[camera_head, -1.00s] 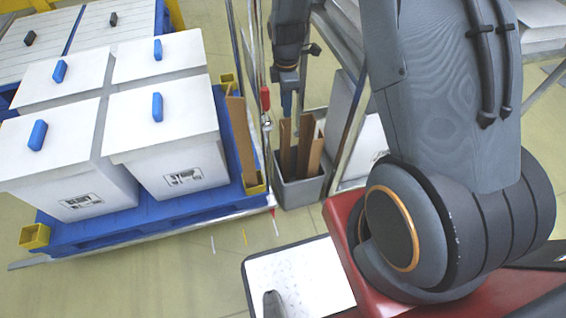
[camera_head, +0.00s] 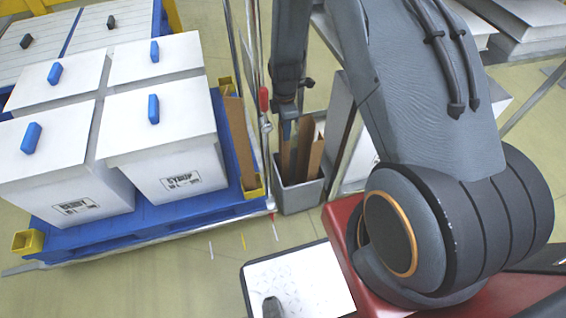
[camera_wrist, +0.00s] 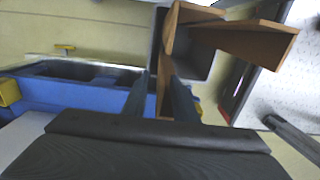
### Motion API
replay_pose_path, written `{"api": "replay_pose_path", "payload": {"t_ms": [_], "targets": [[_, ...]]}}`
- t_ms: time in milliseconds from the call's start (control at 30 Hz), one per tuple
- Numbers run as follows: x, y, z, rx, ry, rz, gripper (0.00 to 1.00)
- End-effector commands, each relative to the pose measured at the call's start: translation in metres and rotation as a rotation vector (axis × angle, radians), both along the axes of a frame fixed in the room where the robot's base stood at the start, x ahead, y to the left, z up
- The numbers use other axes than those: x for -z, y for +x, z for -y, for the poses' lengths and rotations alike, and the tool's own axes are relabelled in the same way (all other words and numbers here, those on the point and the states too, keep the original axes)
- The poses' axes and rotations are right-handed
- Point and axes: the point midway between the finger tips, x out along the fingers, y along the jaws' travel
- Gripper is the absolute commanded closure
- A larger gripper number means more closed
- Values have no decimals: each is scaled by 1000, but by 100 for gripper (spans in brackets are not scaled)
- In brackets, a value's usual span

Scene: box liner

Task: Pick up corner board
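Brown corner boards (camera_head: 304,148) stand upright in a grey bin (camera_head: 299,196) beside the pallet. In the wrist view, the boards (camera_wrist: 235,42) spread above the bin's dark inside. My gripper (camera_head: 287,128) points down over the left part of the bin. In the wrist view, my gripper (camera_wrist: 161,88) is open, with one dark finger on each side of a narrow brown board edge. Gaps show between the fingers and that edge. Whether the fingertips touch a board lower down is hidden. Another brown board (camera_head: 238,140) stands upright at the pallet's near right corner.
A blue pallet (camera_head: 160,222) at left carries several white lidded boxes (camera_head: 165,170) with blue handles. Yellow corner holders (camera_head: 28,241) sit on it. A metal post with a red part (camera_head: 263,99) rises between pallet and bin. White stacked panels (camera_head: 530,25) lie at the upper right.

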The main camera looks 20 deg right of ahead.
Motion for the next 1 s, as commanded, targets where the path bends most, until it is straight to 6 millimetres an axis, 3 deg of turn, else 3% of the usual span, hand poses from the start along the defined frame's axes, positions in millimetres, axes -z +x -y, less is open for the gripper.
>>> {"api": "replay_pose_path", "payload": {"t_ms": [133,367,533,1000], "targets": [[20,0,0,0,0,0,74],[22,0,0,0,0,1,74],[22,0,0,0,0,1,100],[22,1,0,0,0,1,100]]}}
